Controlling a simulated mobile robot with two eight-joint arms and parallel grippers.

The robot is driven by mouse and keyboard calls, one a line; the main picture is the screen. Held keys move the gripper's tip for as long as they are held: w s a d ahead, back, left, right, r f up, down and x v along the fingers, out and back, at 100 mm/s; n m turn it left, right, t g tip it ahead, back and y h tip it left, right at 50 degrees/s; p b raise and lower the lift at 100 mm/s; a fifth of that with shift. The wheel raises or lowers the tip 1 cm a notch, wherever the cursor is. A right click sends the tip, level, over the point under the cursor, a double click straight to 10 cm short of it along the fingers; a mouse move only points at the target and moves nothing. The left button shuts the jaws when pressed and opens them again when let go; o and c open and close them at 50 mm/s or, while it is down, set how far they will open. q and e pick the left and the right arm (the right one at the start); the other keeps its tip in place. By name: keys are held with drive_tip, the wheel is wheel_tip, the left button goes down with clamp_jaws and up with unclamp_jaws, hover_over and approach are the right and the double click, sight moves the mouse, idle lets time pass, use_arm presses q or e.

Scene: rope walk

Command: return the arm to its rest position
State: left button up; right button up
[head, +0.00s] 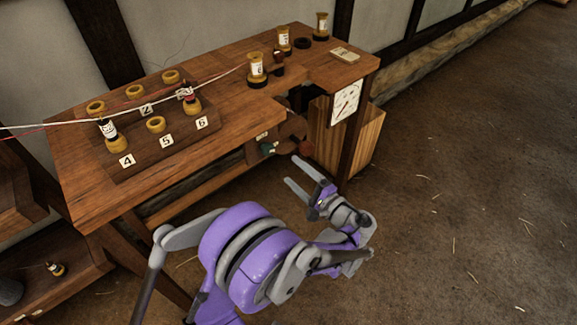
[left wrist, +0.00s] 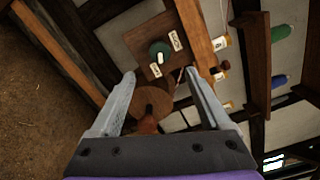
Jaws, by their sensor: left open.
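My left gripper (head: 293,172) is open and empty, held in front of the wooden bench (head: 225,85), below the level of its top and left of its front right leg. The purple and grey arm behind it is bent, in the lower middle of the head view. In the left wrist view the two fingers of the gripper (left wrist: 160,76) stand apart with nothing gripped. Beyond them show a round wooden disc (left wrist: 152,100) and a green knob (left wrist: 160,52) on a labelled board. My right gripper is in neither view.
A numbered block (head: 150,145) with yellow-topped holders stands on the bench, with strands running across it. Several spools (head: 256,70) stand at the back right. A dial card (head: 345,102) hangs by the bench's right leg, beside a wooden bin (head: 368,140). Floor on the right is open.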

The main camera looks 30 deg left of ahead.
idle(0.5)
use_arm(q)
drive_tip(key=s+a+f+n+g+h, duration=0.1)
drive_tip(key=s+a+g+h, duration=0.1)
drive_tip(key=s+h, duration=0.25)
drive_tip(key=s+a+f+n+g+h, duration=0.1)
drive_tip(key=s+a+h, duration=0.2)
drive_tip(key=s, duration=0.3)
drive_tip(key=s+d+f+n+h, duration=0.25)
drive_tip(key=s+d+h, duration=0.2)
drive_tip(key=s, duration=0.35)
drive_tip(key=s+d+f+n+h, duration=0.1)
drive_tip(key=s+d+n+h, duration=0.35)
drive_tip(key=s, duration=0.35)
wheel_tip(320, 180, up, 23)
drive_tip(key=w+t+p, duration=0.1)
drive_tip(key=p, duration=1.9)
drive_tip(key=shift+w+d+r, duration=0.15)
drive_tip(key=shift+w+d, duration=0.25)
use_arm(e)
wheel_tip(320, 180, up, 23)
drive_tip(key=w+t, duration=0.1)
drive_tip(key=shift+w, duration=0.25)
use_arm(q)
drive_tip(key=shift+o, duration=0.2)
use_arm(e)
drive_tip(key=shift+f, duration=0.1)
